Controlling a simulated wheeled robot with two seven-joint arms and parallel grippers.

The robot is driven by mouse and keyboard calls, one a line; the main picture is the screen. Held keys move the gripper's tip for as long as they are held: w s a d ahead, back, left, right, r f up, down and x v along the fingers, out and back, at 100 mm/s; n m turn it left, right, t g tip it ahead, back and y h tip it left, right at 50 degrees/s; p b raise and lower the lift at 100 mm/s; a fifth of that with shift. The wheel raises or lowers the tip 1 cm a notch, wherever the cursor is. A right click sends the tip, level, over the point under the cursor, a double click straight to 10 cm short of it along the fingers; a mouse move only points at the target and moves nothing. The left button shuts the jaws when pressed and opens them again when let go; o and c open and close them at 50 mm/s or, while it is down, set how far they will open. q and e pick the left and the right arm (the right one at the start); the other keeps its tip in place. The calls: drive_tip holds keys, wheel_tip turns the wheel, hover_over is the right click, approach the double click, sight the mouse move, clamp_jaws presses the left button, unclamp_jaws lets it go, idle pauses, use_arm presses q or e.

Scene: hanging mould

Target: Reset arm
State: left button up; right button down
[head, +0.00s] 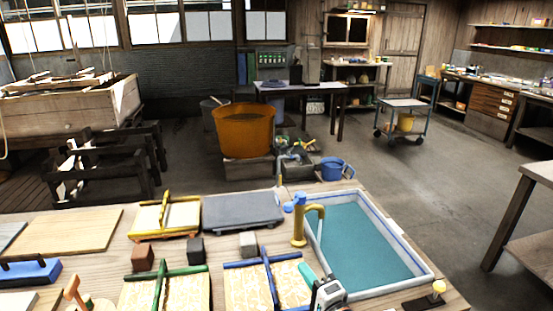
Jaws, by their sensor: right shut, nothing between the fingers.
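My right gripper (322,287) is low in the head view, right of centre, at the bottom edge. It is shut and empty. It is just left of the near end of the water basin (432,272) and to the right of the mould with the blue bar (268,275). Part of it is cut off by the frame edge. My left gripper does not show. A mould with a green bar (162,285) lies left of the blue-barred one. A yellow-framed mould (165,217) lies farther back beside a grey slab (243,211).
A yellow tap (299,230) rises at the basin's left side. An orange vat (243,130) stands beyond. Open floor lies right of the bench.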

drive_tip(key=s+f+n+g, duration=0.1)
drive_tip(key=s+f+n, duration=0.1)
drive_tip(key=s+f+n+g, duration=0.2)
drive_tip(key=s, duration=0.1)
drive_tip(key=s+f+n+g, duration=0.1)
drive_tip(key=s+f+n, duration=0.1)
drive_tip(key=s, duration=0.1)
drive_tip(key=shift+s+f+n+g+y, duration=0.1)
drive_tip(key=shift+s+n+g+y, duration=0.2)
drive_tip(key=shift+n+g, duration=0.1)
drive_tip(key=s+d+f+n+g+h, duration=0.2)
drive_tip(key=s+d+n+g+h, duration=0.15)
drive_tip(key=s, duration=0.45)
drive_tip(key=s+d+f+n+g+h, duration=0.2)
drive_tip(key=s+d+f+g, duration=0.15)
drive_tip(key=s, duration=0.35)
drive_tip(key=s+d+f+n+g+h, duration=0.25)
drive_tip(key=s+d, duration=0.25)
drive_tip(key=s, duration=0.3)
wheel_tip(320, 180, down, 24)
drive_tip(key=s+d+f+g, duration=0.2)
drive_tip(key=s+f, duration=1.5)
drive_tip(key=shift+d+n, duration=0.25)
drive_tip(key=shift+n, duration=0.15)
